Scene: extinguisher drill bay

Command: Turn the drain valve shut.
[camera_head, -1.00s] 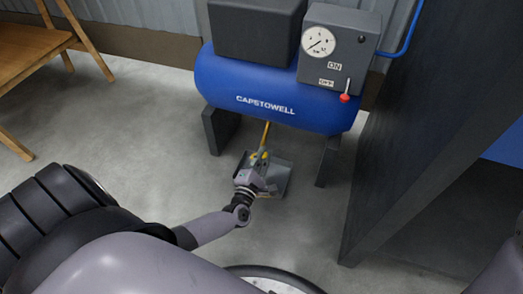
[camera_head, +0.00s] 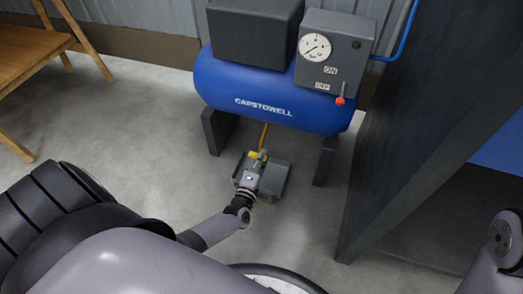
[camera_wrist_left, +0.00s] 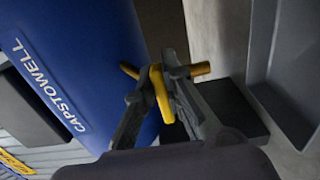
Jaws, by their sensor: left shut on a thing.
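The drain valve is low under the blue compressor tank (camera_head: 275,97). Its brass pipe (camera_head: 264,135) comes down from the tank's underside in the head view. In the left wrist view the yellow valve handle (camera_wrist_left: 161,95) lies across the short brass pipe (camera_wrist_left: 201,69), roughly at a right angle to it in the picture. My left gripper (camera_wrist_left: 163,82) is shut on the handle, with a dark finger on each side. In the head view my left gripper (camera_head: 254,162) covers most of the valve. Only part of my right arm shows at the right edge; its gripper is out of view.
A grey tray (camera_head: 278,181) lies on the floor beneath the valve. The tank's dark legs (camera_head: 324,162) stand either side. Floor at left is clear.

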